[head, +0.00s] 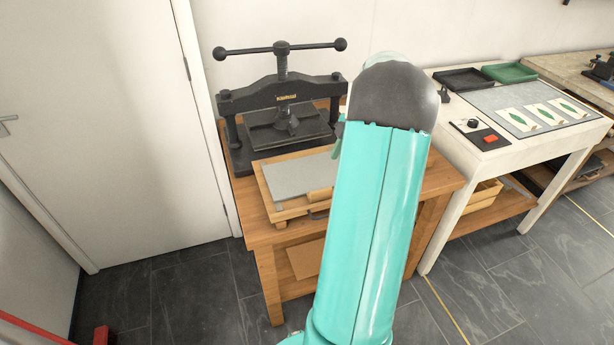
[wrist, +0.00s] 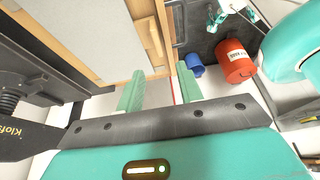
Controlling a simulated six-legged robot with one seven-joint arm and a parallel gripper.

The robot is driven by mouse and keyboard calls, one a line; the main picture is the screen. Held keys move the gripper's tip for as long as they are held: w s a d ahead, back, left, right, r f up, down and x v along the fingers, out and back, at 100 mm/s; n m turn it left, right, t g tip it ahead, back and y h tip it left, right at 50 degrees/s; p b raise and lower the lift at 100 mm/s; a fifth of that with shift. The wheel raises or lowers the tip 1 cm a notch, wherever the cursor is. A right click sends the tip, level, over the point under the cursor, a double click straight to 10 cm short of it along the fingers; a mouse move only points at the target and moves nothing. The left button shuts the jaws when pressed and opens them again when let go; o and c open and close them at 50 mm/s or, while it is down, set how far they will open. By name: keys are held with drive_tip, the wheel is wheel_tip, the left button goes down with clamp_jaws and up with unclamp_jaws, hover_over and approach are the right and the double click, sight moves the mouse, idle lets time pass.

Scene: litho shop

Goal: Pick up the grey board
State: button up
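The grey board (head: 292,176) lies flat in a shallow wooden tray (head: 288,213) on the wooden bench, in front of the black press. My arm hides its right part in the head view. In the wrist view the board (wrist: 75,38) fills the upper left, inside the wooden frame. My gripper (wrist: 161,88) is open, its two green fingers apart with nothing between them. It is above the bench area, to the right of the press in the wrist view. In the head view my arm hides most of the gripper.
The black press (head: 283,100) stands behind the tray. A wooden-handled tool (head: 320,193) lies at the board's front edge. A white table (head: 455,105) with printed cards stands at right. A red bucket (wrist: 234,62) and a blue cup (wrist: 195,66) show in the wrist view.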

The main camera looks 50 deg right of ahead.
hover_over(321, 190)
drive_tip(key=s+d, duration=0.2)
drive_tip(key=f, duration=0.6)
drive_tip(key=shift+w+a+f, duration=0.25)
drive_tip(key=shift+f, duration=0.15)
drive_tip(key=shift+d+x, duration=0.15)
drive_tip(key=shift+x, duration=1.35)
drive_tip(key=shift+d+x, duration=0.1)
drive_tip(key=shift+x, duration=1.4)
drive_tip(key=shift+w, duration=0.15)
clamp_jaws()
